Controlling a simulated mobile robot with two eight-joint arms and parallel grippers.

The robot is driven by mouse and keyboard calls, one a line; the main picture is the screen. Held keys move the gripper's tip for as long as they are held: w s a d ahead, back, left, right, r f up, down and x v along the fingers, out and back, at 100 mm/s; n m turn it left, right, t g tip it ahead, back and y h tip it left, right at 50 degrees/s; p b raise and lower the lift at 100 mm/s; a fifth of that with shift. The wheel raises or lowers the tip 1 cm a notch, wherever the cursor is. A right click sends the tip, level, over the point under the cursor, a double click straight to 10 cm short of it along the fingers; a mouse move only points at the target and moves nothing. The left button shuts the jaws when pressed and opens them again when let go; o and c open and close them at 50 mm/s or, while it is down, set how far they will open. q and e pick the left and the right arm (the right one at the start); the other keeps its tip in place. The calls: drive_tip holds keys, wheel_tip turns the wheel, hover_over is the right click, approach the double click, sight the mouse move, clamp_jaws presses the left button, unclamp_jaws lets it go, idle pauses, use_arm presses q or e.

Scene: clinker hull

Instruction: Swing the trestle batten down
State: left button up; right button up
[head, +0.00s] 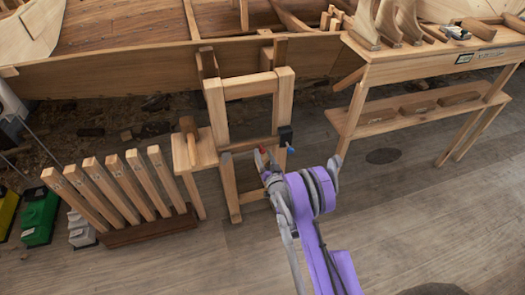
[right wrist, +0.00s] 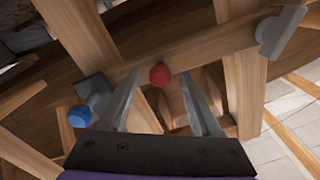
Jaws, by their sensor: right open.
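The wooden trestle (head: 216,110) stands upright against the hull. Its batten (head: 248,144) crosses between the two legs at mid-height, with a dark bracket (head: 286,135) at its right end. In the right wrist view the batten (right wrist: 215,50) runs diagonally between two grey brackets. A red knob (right wrist: 160,75) sits on the batten and a blue knob (right wrist: 79,116) is by the lower-left bracket. My right gripper (head: 266,162) is in front of the batten. Its open fingers (right wrist: 160,88) appear on either side of the red knob; contact is unclear. My left gripper is out of view.
A small wooden stand (head: 195,150) with a mallet is left of the trestle. A rack of upright wooden pieces (head: 130,185) stands farther left. A workbench (head: 405,70) with a lower shelf is at the right. The floor (head: 420,200) at the front right is clear.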

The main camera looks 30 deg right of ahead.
drive_tip(key=shift+x, duration=1.3)
clamp_jaws()
idle(0.5)
